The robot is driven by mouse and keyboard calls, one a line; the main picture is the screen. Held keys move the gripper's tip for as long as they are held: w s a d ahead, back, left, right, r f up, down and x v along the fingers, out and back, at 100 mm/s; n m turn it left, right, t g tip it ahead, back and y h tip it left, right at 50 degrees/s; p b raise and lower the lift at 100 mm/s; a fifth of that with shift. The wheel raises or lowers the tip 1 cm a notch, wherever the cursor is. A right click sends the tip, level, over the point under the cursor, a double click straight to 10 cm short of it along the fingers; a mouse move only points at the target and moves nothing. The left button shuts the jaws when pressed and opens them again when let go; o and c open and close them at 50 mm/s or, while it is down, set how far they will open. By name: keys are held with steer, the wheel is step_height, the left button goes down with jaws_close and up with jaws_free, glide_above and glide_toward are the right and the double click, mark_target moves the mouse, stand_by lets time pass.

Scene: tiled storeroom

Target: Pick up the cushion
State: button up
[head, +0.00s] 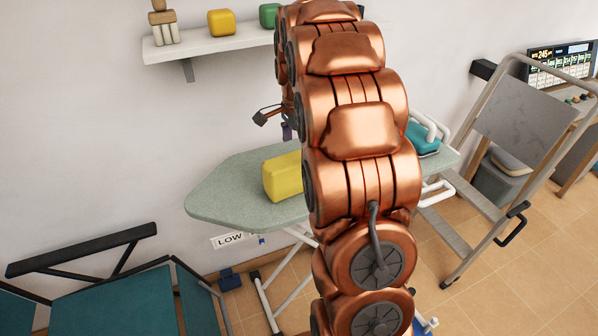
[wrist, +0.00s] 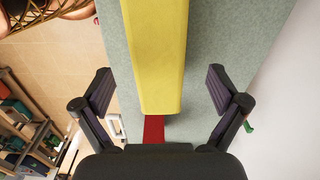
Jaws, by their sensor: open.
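A yellow, block-shaped thing with rounded edges, which looks like the cushion (head: 283,177), lies on the pale green ironing board (head: 225,190). My arm hides its right part in the head view. In the wrist view the yellow cushion (wrist: 157,55) runs down from the top edge to between my fingers. My gripper (wrist: 161,92) is open, with one finger on each side of the cushion's near end and gaps on both sides. In the head view my gripper (head: 274,120) shows partly behind my arm, above the board.
A teal iron (head: 422,140) stands at the board's right end. A wall shelf (head: 220,42) holds small yellow and green blocks. A folding cart (head: 525,110) stands at right, a teal chair (head: 115,305) at lower left. A red strip (wrist: 153,128) shows below the cushion in the wrist view.

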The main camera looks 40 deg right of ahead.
mark_target(299, 157)
steer(key=shift+s+d+f+p, duration=0.1)
steer(key=shift+f+p, duration=0.35)
steer(key=shift+f, duration=1.1)
steer(key=shift+s+d+f+p, duration=0.1)
steer(key=shift+f+p, duration=0.3)
steer(key=shift+f, duration=1.1)
steer(key=shift+c, duration=0.4)
steer(key=c, duration=1.2)
steer(key=shift+r, duration=0.15)
